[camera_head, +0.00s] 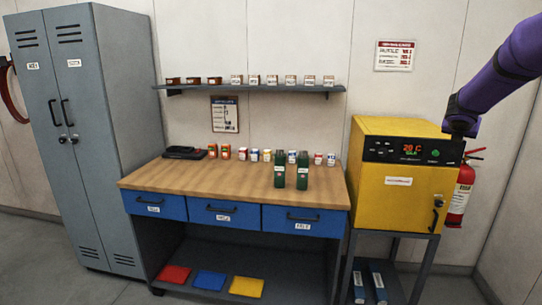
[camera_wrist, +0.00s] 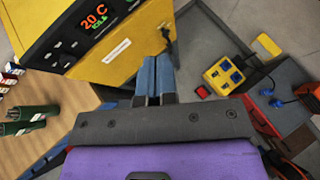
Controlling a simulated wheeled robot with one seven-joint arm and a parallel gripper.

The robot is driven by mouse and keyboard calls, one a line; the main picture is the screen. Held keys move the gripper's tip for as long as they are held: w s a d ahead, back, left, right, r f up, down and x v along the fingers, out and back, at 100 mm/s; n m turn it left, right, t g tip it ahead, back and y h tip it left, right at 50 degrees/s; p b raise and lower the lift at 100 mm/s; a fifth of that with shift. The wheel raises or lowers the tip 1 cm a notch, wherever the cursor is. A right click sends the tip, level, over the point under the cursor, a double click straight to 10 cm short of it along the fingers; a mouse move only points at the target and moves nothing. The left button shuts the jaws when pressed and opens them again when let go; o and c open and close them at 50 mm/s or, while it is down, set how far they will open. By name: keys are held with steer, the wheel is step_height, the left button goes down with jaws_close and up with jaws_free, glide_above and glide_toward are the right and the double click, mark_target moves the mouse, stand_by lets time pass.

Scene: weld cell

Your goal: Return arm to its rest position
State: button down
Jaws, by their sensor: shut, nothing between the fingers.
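My purple arm (camera_head: 500,70) reaches in from the upper right in the camera_head view. Its dark end is at the upper right front of the yellow oven; the fingers cannot be made out there. In the wrist view my gripper (camera_wrist: 157,98) is shut and empty, with its fingers close together. It points past the front of the yellow oven (camera_wrist: 125,50). The oven also shows in the camera_head view (camera_head: 395,205), with its door shut and a display reading about 20 C. Whether the arm touches the oven cannot be told.
A wooden-topped workbench (camera_head: 160,178) with blue drawers stands left of the oven, bearing two green cylinders (camera_head: 290,170) and several small cans. A wall shelf (camera_head: 250,89) and a grey locker (camera_head: 90,130) are farther left.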

steer(key=s+a+r+m+g+y, duration=0.1)
steer(key=s+a+r+m, duration=0.3)
steer(key=s+a+m, duration=0.6)
steer(key=s+a+r+m+g+y, duration=0.1)
steer(key=s+a+r+m, duration=0.4)
steer(key=s+a, duration=0.5)
steer(key=s+a+f+m+y, duration=0.2)
steer(key=s+a+m, duration=0.2)
steer(key=s, duration=0.4)
steer(key=s+a+f+m+y, duration=0.2)
steer(key=s+a+m, duration=0.2)
steer(key=s, duration=0.5)
steer(key=s+a+f+m+g+y, duration=0.1)
steer(key=s+a+f+m+y, duration=0.1)
steer(key=s, duration=0.7)
steer(key=a+f+m, duration=0.1)
steer(key=a+m, duration=0.1)
steer(key=a, duration=0.1)
steer(key=c, duration=1.8)
jaws_free()
steer(key=shift+d, duration=0.1)
